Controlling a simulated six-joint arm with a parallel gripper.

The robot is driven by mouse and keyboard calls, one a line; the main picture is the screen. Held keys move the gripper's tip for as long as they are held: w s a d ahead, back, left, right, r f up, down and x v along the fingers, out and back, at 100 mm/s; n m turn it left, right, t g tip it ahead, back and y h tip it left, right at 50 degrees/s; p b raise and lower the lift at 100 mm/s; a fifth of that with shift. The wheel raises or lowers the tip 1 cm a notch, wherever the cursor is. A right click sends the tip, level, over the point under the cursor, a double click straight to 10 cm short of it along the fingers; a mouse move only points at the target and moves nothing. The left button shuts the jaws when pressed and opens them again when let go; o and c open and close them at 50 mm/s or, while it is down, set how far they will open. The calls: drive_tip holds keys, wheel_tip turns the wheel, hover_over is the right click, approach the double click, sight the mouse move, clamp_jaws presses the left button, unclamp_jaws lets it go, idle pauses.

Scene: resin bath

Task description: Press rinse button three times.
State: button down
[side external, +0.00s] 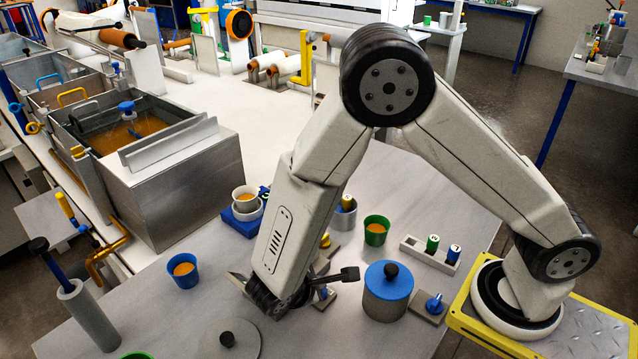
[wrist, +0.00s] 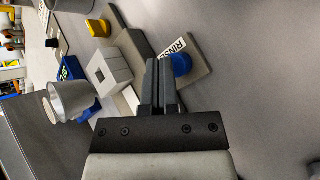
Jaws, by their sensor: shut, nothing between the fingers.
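I cannot tell whether the fingertips touch the cap or the plate. In the side external view my wrist hides most of the fingers. A small blue part beside the wrist (side external: 323,292) may be the button.
A blue-lidded pot (side external: 387,295), blue cup (side external: 183,271) and green cup (side external: 376,230) stand around my wrist.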

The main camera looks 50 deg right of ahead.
sight(323, 291)
drive_tip(key=shift+r, duration=0.4)
drive_tip(key=shift+r, duration=2.5)
drive_tip(key=shift+s+d+r+m+g+y, duration=0.1)
drive_tip(key=shift+s+d+m+g+y, duration=0.1)
drive_tip(key=shift+d+m+g+y, duration=0.25)
drive_tip(key=s+d+r+m+t+y, duration=0.2)
drive_tip(key=d+r+m+y, duration=0.3)
drive_tip(key=d+m+y, duration=0.3)
drive_tip(key=shift+s+d+r+m, duration=0.15)
drive_tip(key=shift+d+m, duration=0.3)
drive_tip(key=shift+m, duration=0.2)
drive_tip(key=shift+t, duration=0.25)
